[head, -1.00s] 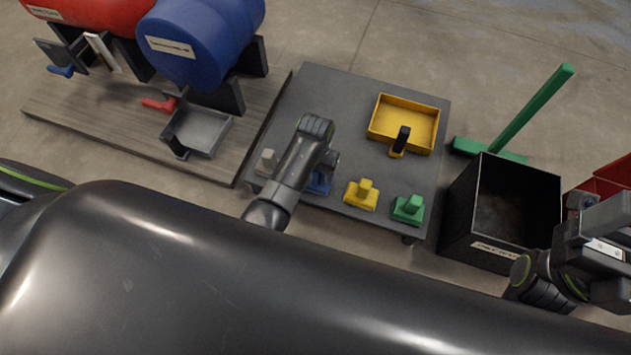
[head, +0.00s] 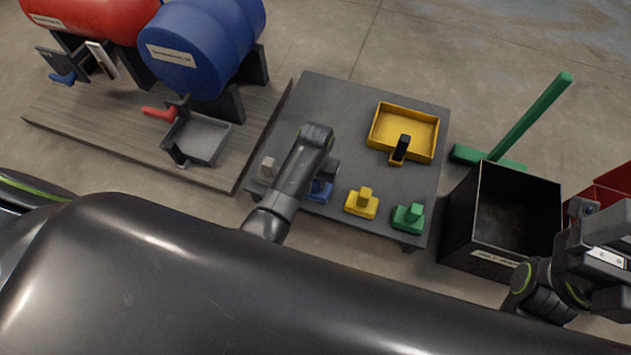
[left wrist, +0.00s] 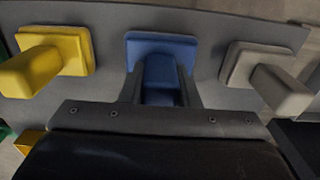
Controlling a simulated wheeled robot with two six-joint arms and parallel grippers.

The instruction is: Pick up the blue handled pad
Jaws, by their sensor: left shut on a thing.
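The blue handled pad (head: 321,191) is at the front edge of the dark grey table, partly hidden by my left arm in the head view. In the left wrist view the pad (left wrist: 162,45) shows its flat base and upright handle. My left gripper (left wrist: 161,82) has a finger on each side of that handle and is shut on it. The pad appears level with the neighbouring pads; whether it touches the table is unclear. My right gripper (head: 602,250) is at the right edge, away from the table; its fingertips are not clear.
A yellow pad (head: 362,203) and a green pad (head: 408,217) stand right of the blue one, a grey pad (head: 268,169) to the left. A yellow tray (head: 377,140) lies behind. A black bin (head: 468,215) stands right of the table (head: 330,95), blue drum (head: 195,55) at left.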

